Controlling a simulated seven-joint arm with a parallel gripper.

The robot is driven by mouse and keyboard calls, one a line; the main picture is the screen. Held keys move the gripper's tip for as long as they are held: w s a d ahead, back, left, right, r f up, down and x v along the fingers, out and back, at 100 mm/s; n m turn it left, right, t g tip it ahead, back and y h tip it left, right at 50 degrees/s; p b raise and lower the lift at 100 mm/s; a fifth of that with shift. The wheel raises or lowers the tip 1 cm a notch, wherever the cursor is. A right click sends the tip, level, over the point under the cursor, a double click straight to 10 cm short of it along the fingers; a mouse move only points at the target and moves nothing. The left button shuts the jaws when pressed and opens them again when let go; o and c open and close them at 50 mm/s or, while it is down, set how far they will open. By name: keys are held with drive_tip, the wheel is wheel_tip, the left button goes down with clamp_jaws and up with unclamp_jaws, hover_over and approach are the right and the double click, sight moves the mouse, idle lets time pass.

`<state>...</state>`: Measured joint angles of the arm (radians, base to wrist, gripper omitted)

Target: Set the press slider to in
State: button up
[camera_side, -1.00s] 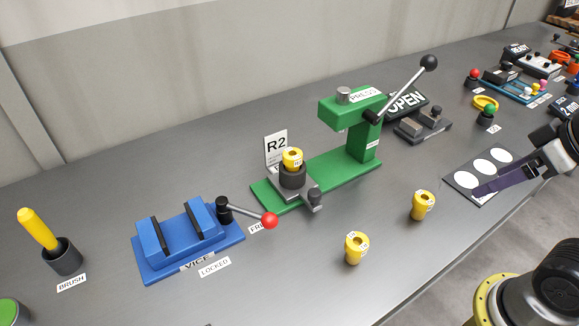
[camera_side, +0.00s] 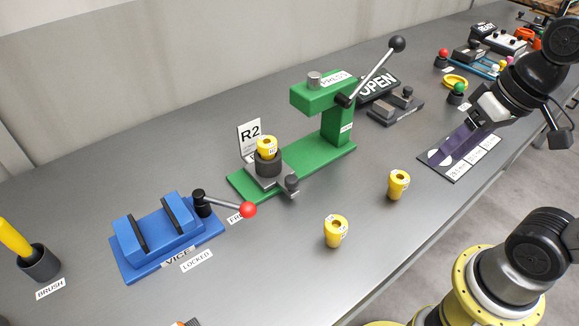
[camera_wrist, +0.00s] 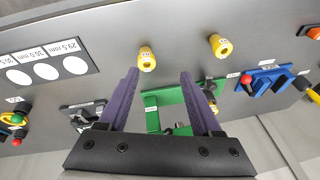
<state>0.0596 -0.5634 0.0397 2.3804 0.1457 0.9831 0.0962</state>
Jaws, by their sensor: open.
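The green press (camera_side: 338,120) stands on a long green base, with its lever (camera_side: 372,70) raised to the upper right. Its grey slider (camera_side: 268,180) sits at the near-left end of the base, out from under the ram. My gripper (camera_side: 437,158) is open and empty, right of the press, in front of the white-circle card in the picture. In the wrist view, the slider (camera_wrist: 207,86) shows partly behind a purple finger of my gripper (camera_wrist: 160,75).
Two loose yellow bushings (camera_side: 398,184) (camera_side: 336,231) stand on the bench in front of the press. A blue vice (camera_side: 165,236) with a red-tipped handle is at left. Bench between bushings and press is clear.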

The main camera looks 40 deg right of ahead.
drive_tip(key=w+a+f+m+g+y, duration=0.3)
drive_tip(key=w+m+g+y, duration=0.15)
drive_tip(key=w+m, duration=0.45)
drive_tip(key=m+y, duration=0.6)
drive_tip(key=y, duration=0.2)
approach(296, 176)
drive_tip(key=shift+t, duration=0.45)
drive_tip(key=x, duration=0.9)
drive_tip(key=shift+s, duration=0.25)
clamp_jaws()
